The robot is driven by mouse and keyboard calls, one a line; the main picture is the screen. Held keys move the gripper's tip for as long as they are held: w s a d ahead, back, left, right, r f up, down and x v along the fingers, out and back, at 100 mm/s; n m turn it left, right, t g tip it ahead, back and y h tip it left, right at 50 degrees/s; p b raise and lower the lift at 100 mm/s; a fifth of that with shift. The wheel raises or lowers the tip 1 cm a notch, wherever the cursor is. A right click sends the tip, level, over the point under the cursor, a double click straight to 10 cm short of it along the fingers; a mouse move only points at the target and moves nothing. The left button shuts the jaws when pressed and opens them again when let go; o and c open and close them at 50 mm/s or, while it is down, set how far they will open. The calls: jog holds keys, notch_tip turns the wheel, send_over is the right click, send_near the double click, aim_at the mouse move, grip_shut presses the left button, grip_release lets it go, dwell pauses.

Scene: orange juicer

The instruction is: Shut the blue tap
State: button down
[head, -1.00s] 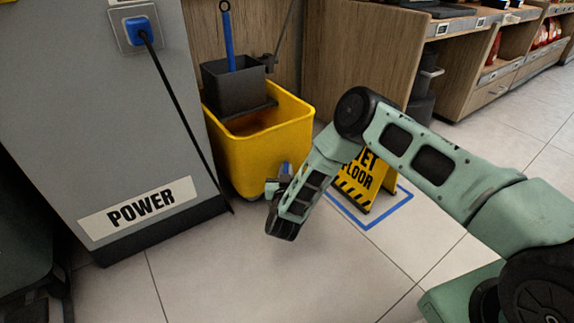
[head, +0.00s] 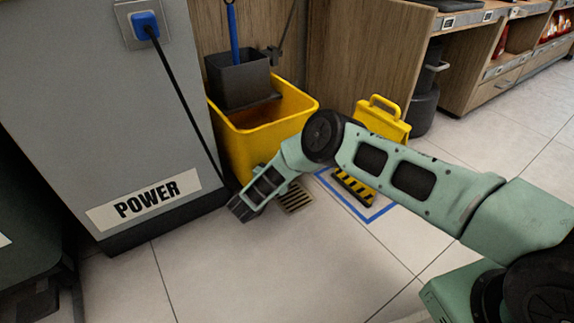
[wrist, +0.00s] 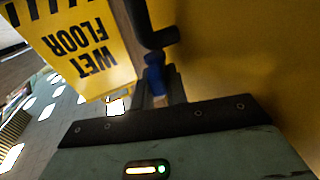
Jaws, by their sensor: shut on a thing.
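The blue tap (wrist: 154,76) shows in the wrist view, low on the yellow bucket's side, beneath a dark bent pipe or spout. My gripper (wrist: 158,97) is shut on the tap's blue part, which sits between its dark fingers. In the head view my wrist's dark end (head: 243,208) is low at the bucket's front left, near the grey cabinet. My arm hides the tap and fingertips there. The yellow bucket (head: 240,150) stands against the wooden panel. How far the tap is turned cannot be told.
A yellow wet floor sign (head: 384,122) stands right of the bucket, partly behind my arm; it is close in the wrist view (wrist: 85,50). A floor drain (head: 297,197) lies by the bucket. The grey power cabinet (head: 110,110) with its black cable is left. Front floor is clear.

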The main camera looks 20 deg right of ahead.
dwell(0.3)
jog(key=c, duration=1.4)
grip_release()
jog(key=shift+n+t+y, duration=0.3)
